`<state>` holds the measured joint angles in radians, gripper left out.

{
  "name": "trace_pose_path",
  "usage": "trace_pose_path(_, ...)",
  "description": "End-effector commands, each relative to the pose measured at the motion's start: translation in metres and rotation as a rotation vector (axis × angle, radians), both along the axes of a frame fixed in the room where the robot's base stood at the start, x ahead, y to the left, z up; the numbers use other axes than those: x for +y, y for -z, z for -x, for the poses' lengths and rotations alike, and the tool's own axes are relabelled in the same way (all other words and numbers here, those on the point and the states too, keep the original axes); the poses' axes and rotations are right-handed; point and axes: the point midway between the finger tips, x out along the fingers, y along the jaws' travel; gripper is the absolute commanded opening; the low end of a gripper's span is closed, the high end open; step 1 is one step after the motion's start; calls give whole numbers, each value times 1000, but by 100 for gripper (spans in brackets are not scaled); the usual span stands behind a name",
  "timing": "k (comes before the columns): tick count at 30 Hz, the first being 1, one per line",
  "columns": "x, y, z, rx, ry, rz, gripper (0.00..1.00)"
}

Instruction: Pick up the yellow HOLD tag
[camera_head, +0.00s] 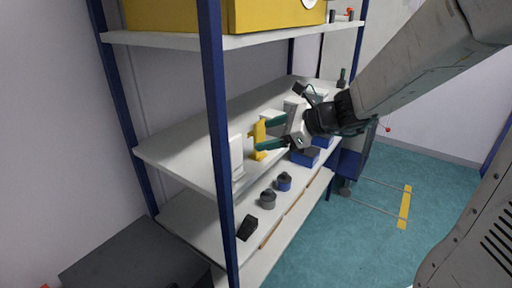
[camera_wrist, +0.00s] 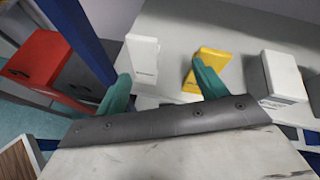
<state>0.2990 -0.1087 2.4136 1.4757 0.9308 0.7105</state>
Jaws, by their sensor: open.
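The yellow HOLD tag (camera_head: 258,132) stands upright on the middle shelf, between a white upright block and a white box. Whether a finger touches the tag cannot be told.
The white upright block (camera_wrist: 142,60) stands left of the tag, and the white box (camera_wrist: 283,76) right of it. A blue rack post (camera_head: 214,130) stands at the front. The upper shelf (camera_head: 180,40) overhangs. Several small items, including a black block (camera_head: 247,228), sit on the shelf below.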

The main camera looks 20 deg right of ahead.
Motion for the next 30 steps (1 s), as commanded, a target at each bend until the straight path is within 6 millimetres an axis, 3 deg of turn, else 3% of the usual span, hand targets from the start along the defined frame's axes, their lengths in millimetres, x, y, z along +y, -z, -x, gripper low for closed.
trace_pose_path(3, -28, 10, -30, 69, 193, -151, 71)
trace_pose_path(7, -41, 15, -45, 100, 288, -229, 71)
trace_pose_path(22, -14, 33, -100, 104, 299, -240, 71)
trace_pose_path(30, -7, 38, -110, 99, 302, -237, 71)
